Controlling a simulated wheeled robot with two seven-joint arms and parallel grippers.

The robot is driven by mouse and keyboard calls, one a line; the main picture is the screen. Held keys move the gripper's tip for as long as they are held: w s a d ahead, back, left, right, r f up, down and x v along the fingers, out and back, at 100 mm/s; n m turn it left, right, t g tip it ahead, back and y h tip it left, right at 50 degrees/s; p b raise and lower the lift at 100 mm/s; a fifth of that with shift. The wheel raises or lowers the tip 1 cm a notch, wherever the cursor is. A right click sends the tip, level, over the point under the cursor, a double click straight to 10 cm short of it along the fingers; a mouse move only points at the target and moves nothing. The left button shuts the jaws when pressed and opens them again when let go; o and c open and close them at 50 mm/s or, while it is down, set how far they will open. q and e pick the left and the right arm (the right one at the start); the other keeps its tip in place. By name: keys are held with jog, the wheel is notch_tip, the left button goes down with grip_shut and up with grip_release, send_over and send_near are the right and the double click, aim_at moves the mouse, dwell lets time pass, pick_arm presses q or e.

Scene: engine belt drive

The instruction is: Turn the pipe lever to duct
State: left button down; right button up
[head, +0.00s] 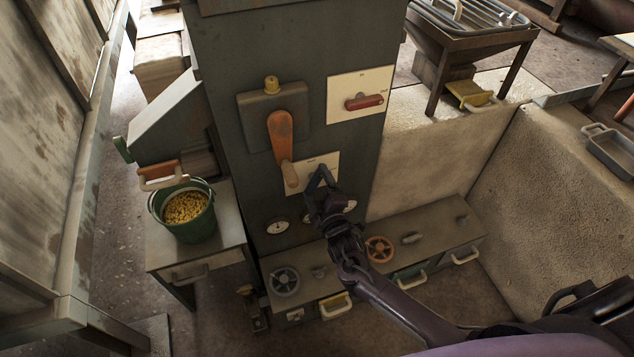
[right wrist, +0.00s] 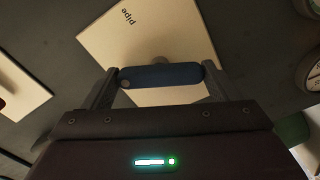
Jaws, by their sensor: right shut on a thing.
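The pipe lever is a blue bar (right wrist: 162,76) on a pale square plate (right wrist: 165,30) marked "pipe" in the right wrist view. In the head view the same plate (head: 304,168) sits low on the dark panel, below the red-handled switch. My right gripper (head: 321,180) is at this plate, its fingers closed on the two ends of the blue lever. The gripper hides most of the lever in the head view. No "duct" marking can be read. My left gripper does not show.
An orange lever (head: 281,138) hangs close to the left of the plate, and a red switch handle (head: 364,102) is above right. Gauges (head: 278,226) lie below. A low bench carries a grey handwheel (head: 285,281) and an orange handwheel (head: 379,249). A green bucket (head: 190,212) stands left.

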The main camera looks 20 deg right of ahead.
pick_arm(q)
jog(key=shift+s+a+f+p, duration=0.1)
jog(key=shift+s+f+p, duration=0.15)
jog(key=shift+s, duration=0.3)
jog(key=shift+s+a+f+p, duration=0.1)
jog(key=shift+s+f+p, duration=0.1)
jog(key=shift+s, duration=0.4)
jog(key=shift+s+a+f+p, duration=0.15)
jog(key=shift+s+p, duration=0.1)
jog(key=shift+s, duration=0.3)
pick_arm(e)
jog(key=shift+n, duration=2.6)
jog(key=shift+f, duration=0.1)
jog(key=o, duration=0.9)
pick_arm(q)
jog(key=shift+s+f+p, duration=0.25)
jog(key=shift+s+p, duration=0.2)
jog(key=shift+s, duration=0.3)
pick_arm(e)
jog(key=s, duration=0.7)
jog(key=shift+s+d, duration=0.15)
jog(key=shift+s, duration=0.25)
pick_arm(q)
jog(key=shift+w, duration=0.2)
